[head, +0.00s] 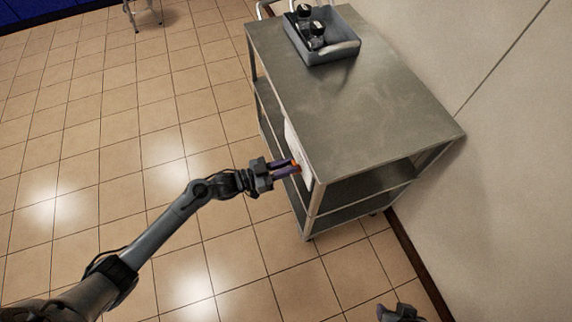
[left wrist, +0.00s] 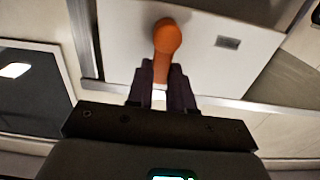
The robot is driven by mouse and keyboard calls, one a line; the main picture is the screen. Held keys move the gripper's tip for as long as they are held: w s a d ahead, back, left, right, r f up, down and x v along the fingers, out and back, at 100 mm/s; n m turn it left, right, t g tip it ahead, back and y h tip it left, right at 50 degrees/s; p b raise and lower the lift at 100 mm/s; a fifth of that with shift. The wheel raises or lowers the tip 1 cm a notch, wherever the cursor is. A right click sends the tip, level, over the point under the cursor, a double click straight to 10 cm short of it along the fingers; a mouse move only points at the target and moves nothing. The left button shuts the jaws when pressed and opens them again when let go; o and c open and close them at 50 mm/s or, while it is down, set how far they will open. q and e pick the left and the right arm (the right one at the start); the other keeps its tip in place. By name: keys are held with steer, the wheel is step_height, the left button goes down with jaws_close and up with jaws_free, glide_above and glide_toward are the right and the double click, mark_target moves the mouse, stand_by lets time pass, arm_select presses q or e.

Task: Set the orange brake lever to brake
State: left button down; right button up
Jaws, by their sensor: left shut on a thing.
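The orange brake lever (left wrist: 167,38) is mounted on a white plate (left wrist: 115,40) on the side of the metal cart (head: 370,95). In the left wrist view its rounded end is at the top and its shaft runs down between the fingers. In the head view only a small orange bit of the lever (head: 296,163) shows at the fingertips. My left gripper (head: 295,167) is shut on the lever; its fingers also show in the left wrist view (left wrist: 162,75). My right gripper (head: 398,313) is only partly in view at the bottom edge, away from the cart.
A grey tray (head: 345,52) with dark-capped bottles (head: 317,30) stands on the cart's top at the far end. The wall (head: 500,150) is close on the cart's right.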

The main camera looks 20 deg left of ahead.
arm_select(q)
steer(key=c, duration=1)
jaws_free()
steer(key=shift+s+a, duration=0.3)
steer(key=shift+a, duration=0.05)
steer(key=p+v, duration=0.2)
steer(key=v, duration=0.8)
